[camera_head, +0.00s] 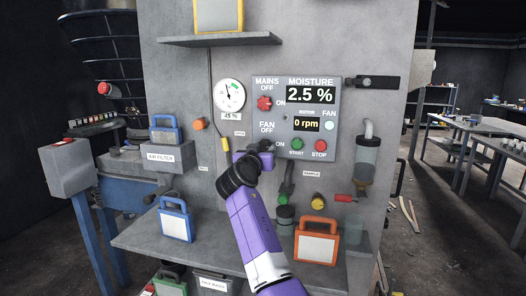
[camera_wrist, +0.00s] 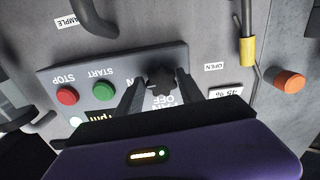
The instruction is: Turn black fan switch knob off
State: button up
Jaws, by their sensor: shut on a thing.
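The black fan switch knob (camera_wrist: 160,80) sits on the grey control panel, beside the upside-down FAN OFF label in the wrist view. The two dark fingers of my gripper (camera_wrist: 159,97) stand on either side of it and are shut on it. In the head view my gripper (camera_head: 263,150) reaches up to the panel's lower left and mostly hides the knob. The control panel (camera_head: 333,128) shows 2.5 % moisture and 0 rpm. The red mains knob (camera_head: 264,103) is above the fan knob. The knob's exact pointing direction is hard to tell.
The green start button (camera_head: 297,143) and red stop button (camera_head: 320,146) are right of my gripper. An orange knob (camera_head: 199,124) and a gauge (camera_head: 229,95) are to the left. A shelf (camera_head: 135,235) below holds a blue case (camera_head: 175,219) and an orange case (camera_head: 316,241).

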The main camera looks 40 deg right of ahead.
jog(key=n, duration=0.4)
jog(key=n+p, duration=0.1)
jog(key=n, duration=0.3)
jog(key=shift+r+n+p, duration=0.1)
jog(key=shift+n+p, duration=0.2)
jog(key=shift+p, duration=0.1)
jog(key=n+p, duration=0.2)
jog(key=n, duration=0.2)
jog(key=shift+s+r+n, duration=0.1)
jog(key=shift+n, duration=0.2)
jog(key=shift+n+p, duration=1.35)
jog(key=shift+n, duration=0.55)
jog(key=shift+f, duration=0.2)
jog(key=o, duration=1.2)
jog(key=shift+o, duration=0.8)
jog(key=shift+r, duration=0.15)
jog(key=shift+s+a, duration=0.1)
